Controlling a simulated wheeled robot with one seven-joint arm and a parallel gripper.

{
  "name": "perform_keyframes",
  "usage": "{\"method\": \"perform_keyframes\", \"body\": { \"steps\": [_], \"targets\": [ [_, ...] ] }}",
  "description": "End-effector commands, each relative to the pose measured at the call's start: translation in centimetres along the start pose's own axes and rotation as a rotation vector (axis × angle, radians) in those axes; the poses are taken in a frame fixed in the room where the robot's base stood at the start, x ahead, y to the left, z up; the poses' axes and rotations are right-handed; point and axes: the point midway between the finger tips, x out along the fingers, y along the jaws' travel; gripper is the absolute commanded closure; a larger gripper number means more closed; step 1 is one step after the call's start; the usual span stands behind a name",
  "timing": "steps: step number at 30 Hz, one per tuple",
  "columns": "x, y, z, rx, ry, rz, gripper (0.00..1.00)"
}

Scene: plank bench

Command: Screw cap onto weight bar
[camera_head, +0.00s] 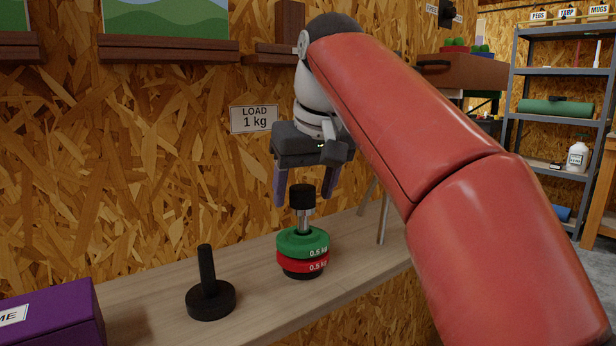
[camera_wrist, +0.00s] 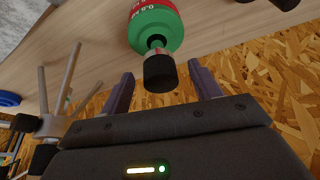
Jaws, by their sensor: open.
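The weight bar (camera_head: 304,226) stands upright on the plank bench, its silver upper part showing. It carries a green plate (camera_head: 294,243) above a red plate (camera_head: 296,266), both marked 0.5 kg. A black cap (camera_head: 302,194) sits on the bar's top, above a silver collar; how far it is screwed on cannot be told. My gripper (camera_head: 303,197) points down over the bar, its two purple fingers apart on either side of the cap. In the wrist view the cap (camera_wrist: 160,73) lies between the fingers, with a gap on both sides.
A black post on a round base (camera_head: 210,296) stands left of the bar. A purple box (camera_head: 55,318) is at the bench's left end. A grey metal stand (camera_head: 384,216) is to the right. The chipboard wall with a "LOAD 1 kg" sign (camera_head: 254,118) runs close behind.

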Motion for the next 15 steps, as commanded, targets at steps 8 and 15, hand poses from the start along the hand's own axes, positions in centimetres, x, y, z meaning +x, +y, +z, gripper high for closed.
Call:
{"method": "perform_keyframes", "body": {
  "steps": [8, 15],
  "targets": [
    [0.08, 0.0, -0.02, 0.0, 0.001, 0.0, 0.38],
    [0.07, 0.0, -0.02, 0.0, 0.001, 0.0, 0.7]
  ]
}}
